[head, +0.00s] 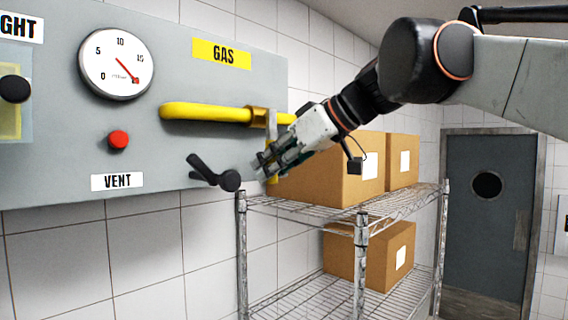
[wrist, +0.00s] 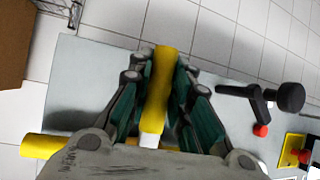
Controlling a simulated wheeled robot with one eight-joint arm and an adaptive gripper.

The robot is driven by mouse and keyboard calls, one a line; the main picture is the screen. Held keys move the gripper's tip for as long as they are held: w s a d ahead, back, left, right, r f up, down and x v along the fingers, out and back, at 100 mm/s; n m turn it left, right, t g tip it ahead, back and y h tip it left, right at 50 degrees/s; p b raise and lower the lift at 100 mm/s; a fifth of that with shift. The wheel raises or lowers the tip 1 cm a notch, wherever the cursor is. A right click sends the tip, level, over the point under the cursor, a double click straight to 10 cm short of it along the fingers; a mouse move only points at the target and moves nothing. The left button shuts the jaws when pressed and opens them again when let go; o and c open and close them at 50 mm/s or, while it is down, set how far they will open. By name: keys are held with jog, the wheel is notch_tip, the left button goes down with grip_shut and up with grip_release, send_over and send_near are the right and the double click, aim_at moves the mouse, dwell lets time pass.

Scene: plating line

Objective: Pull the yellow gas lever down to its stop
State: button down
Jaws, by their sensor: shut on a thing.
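The yellow gas lever (wrist: 156,98) runs between my gripper's fingers in the wrist view, with its end showing between the fingertips. My gripper (head: 266,163) is shut on it, with the green finger pads along both sides. In the head view my gripper hides most of the lever; a small yellow part (head: 272,179) shows below the fingers. The lever points downward from the brass valve (head: 259,116), crosswise to the yellow gas pipe (head: 205,112). The pipe also shows at lower left in the wrist view (wrist: 45,146).
The grey panel (head: 180,60) carries a gauge (head: 116,63), a red button (head: 118,139), a black handle (head: 214,174) close left of my gripper, and GAS and VENT labels. A wire shelf (head: 330,212) with cardboard boxes (head: 330,175) stands just behind and below my gripper.

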dwell(0.3)
jog(key=c, duration=1.4)
grip_release()
jog(key=shift+w+d, duration=0.1)
jog(key=shift+c, duration=0.2)
jog(key=v, duration=1.2)
